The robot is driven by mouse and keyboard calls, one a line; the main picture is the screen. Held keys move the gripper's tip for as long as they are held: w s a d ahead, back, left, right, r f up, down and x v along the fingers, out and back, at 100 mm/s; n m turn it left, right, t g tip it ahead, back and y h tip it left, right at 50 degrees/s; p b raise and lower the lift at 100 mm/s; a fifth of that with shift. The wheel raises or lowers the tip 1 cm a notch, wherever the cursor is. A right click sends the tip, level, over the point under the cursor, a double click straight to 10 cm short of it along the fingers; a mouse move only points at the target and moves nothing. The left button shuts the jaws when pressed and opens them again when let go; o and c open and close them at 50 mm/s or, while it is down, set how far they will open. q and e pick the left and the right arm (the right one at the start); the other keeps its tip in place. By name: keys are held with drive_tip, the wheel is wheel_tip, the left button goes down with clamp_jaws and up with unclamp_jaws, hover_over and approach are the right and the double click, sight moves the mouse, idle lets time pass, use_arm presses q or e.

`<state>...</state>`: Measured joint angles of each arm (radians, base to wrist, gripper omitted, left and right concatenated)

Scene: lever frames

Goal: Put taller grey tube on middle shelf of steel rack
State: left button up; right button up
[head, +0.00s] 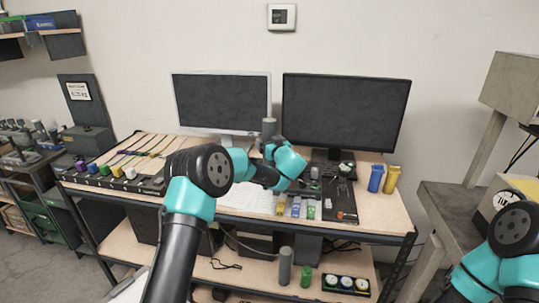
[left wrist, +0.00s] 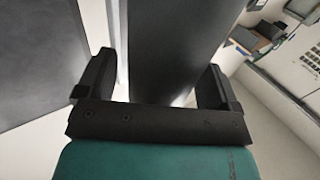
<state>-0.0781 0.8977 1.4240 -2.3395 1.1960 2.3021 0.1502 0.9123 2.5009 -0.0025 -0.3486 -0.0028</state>
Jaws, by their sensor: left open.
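A grey tube (head: 268,128) stands upright on the bench in front of the two monitors. My left gripper (head: 267,144) is at this tube, partly hidden behind my own wrist. In the left wrist view the dark grey tube (left wrist: 170,45) is between the two spread fingers of my left gripper (left wrist: 158,82), with gaps visible at its sides. A second grey tube (head: 285,266) stands on the bench's lower shelf. A dark metal rack (head: 30,172) with shelves is at the far left; I cannot tell for certain that it is the steel rack. My right gripper is out of view.
Two monitors (head: 345,112) stand behind the tube. Blue and yellow tubes (head: 376,178) are at the bench's right end. Several small coloured items and a dark tray (head: 340,200) lie at the front. A green tube (head: 306,277) stands on the lower shelf.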

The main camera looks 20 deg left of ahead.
sight(270, 120)
use_arm(q)
drive_tip(key=shift+c, duration=0.3)
drive_tip(key=c, duration=1.5)
drive_tip(key=shift+r, duration=0.1)
clamp_jaws()
drive_tip(key=shift+r, duration=5.05)
